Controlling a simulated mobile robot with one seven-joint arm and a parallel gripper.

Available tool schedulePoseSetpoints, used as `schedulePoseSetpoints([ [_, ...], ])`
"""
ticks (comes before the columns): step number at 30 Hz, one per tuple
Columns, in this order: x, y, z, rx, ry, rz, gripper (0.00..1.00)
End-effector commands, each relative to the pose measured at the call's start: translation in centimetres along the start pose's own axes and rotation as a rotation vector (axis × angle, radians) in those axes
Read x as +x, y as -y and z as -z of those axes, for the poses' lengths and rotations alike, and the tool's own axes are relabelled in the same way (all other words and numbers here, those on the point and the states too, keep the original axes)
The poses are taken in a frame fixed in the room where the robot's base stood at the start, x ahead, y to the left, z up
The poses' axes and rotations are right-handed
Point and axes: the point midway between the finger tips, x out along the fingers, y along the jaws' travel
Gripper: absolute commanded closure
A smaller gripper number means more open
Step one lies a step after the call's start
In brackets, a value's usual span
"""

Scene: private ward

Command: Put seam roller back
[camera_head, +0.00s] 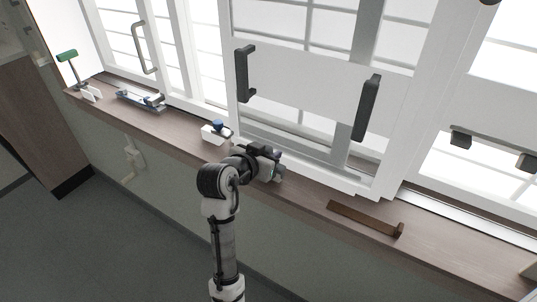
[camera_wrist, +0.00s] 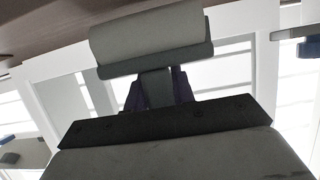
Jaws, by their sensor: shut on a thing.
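My gripper (camera_head: 266,160) is over the windowsill, near the middle of the head view. In the wrist view its dark fingers (camera_wrist: 158,92) are shut on a grey, rounded, bar-like thing, which I take to be the seam roller (camera_wrist: 150,38). The roller lies across the fingertips; its held part is hidden between the fingers. In the head view the arm largely covers it, so I cannot tell whether it touches the sill. A white block with a blue top (camera_head: 216,131) stands on the sill just left of my gripper.
The brown windowsill (camera_head: 300,193) runs along white windows with dark handles (camera_head: 367,108). A brown bar (camera_head: 365,218) lies right of my gripper. The sill between is clear.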

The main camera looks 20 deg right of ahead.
Motion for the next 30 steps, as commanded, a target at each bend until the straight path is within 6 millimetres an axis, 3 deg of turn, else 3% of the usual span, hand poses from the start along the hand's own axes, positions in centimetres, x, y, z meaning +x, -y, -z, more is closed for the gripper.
schedulePoseSetpoints([
  [13, 0.33, 0.02, -0.82, 0.000, -0.002, 0.001, 1.00],
  [14, 0.31, 0.02, -0.75, 0.000, -0.001, 0.001, 0.72],
  [18, 0.29, 0.02, -0.70, 0.000, -0.001, 0.001, 0.54],
  [30, -0.25, 0.08, -0.36, 0.001, -0.002, 0.002, 0.53],
])
